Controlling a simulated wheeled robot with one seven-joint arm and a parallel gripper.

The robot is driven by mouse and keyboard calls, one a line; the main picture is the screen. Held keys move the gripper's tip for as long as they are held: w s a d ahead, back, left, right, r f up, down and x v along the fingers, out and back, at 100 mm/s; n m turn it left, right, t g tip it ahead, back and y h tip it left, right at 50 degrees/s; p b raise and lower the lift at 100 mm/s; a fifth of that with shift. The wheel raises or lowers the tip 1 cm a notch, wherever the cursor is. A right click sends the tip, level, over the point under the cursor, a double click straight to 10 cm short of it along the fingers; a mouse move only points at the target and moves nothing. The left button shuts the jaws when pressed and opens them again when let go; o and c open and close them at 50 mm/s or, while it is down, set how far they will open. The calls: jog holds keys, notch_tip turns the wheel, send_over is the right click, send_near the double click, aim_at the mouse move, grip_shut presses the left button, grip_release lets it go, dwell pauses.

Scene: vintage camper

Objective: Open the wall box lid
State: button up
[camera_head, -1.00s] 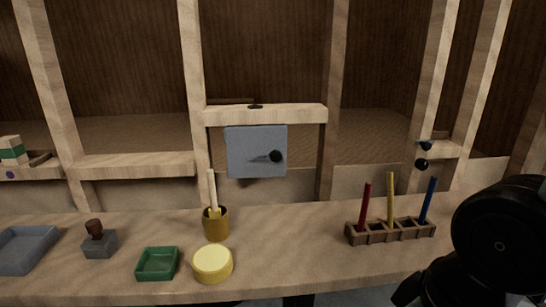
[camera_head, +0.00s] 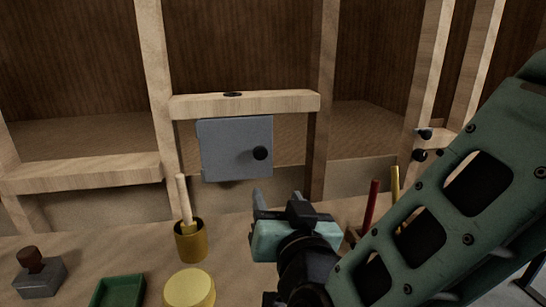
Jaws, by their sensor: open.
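The wall box (camera_head: 225,150) is a grey-blue box mounted between the wooden posts, below a short crossbeam. Its front lid looks closed, with a round black knob (camera_head: 260,153) on the right side. My gripper (camera_head: 276,198) is below and slightly right of the box, in front of the bench. Its fingers are apart and point upward toward the wall; nothing shows between them. It looks clear of the knob. My green arm fills the right of the view and hides part of the bench.
On the bench stand a brown-yellow cup (camera_head: 191,243) with a pale stick, a yellow round tub (camera_head: 189,289), a green tray (camera_head: 118,291) and a stamp-like block (camera_head: 40,277). A red stick (camera_head: 370,207) and a yellow stick stand behind my arm. Black knobs (camera_head: 420,155) are on the right post.

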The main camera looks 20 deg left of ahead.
aim_at(261, 154)
jog(key=x, duration=1.7)
jog(key=shift+w+r+p, duration=0.25)
jog(key=shift+w+p, duration=0.05)
grip_shut()
